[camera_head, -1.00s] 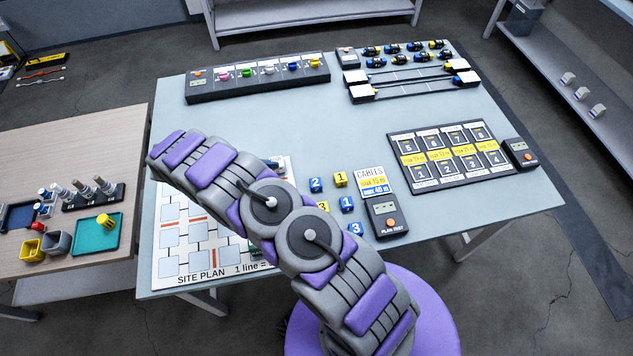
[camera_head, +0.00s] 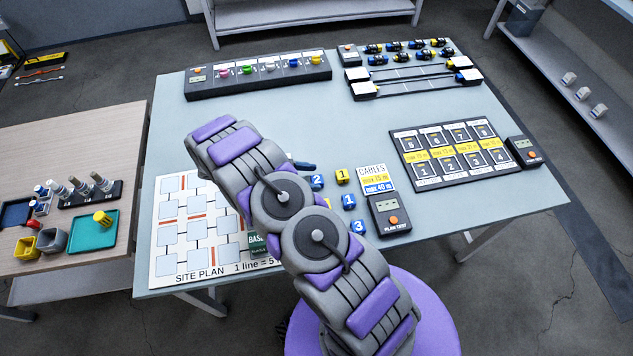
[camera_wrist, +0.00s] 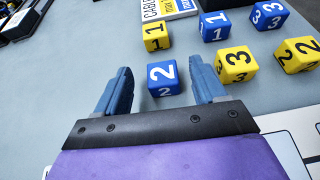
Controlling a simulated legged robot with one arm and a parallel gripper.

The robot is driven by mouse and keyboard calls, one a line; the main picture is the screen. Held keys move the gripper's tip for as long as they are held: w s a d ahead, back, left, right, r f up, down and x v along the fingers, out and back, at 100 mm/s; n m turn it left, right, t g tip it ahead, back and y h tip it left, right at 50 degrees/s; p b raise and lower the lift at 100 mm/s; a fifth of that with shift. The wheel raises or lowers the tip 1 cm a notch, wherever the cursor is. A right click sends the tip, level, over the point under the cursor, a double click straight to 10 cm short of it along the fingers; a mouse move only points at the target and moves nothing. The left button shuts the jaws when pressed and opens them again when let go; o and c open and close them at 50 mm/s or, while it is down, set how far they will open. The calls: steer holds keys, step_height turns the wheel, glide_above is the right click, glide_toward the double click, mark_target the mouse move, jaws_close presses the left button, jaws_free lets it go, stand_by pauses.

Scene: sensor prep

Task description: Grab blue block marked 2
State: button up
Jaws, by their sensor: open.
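The blue block marked 2 (camera_wrist: 163,77) stands on the table in the wrist view, between and just beyond the open fingers of my gripper (camera_wrist: 163,90). The fingers are apart with the block not clasped. In the head view the same block (camera_head: 317,181) shows just right of my arm, which hides most of the gripper. A yellow block marked 3 (camera_wrist: 237,64) sits close beside the right finger in the wrist view.
A yellow block marked 1 (camera_wrist: 156,36), blue block 1 (camera_wrist: 214,27), blue block 3 (camera_wrist: 269,14) and yellow block 2 (camera_wrist: 297,54) stand nearby. The cables card (camera_head: 375,178) and plan test box (camera_head: 388,215) lie to the right. The site plan (camera_head: 180,235) lies left.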

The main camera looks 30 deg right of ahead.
mark_target(320, 179)
steer(key=x, duration=0.1)
steer(key=b+x, duration=0.1)
steer(key=x, duration=0.1)
steer(key=shift+s+d+f, duration=0.1)
steer(key=shift+s+f, duration=0.05)
steer(key=shift+f, duration=0.2)
steer(key=shift+s+d+f, duration=0.1)
steer(key=shift+d, duration=0.5)
steer(key=shift+a, duration=0.2)
steer(key=c, duration=1)
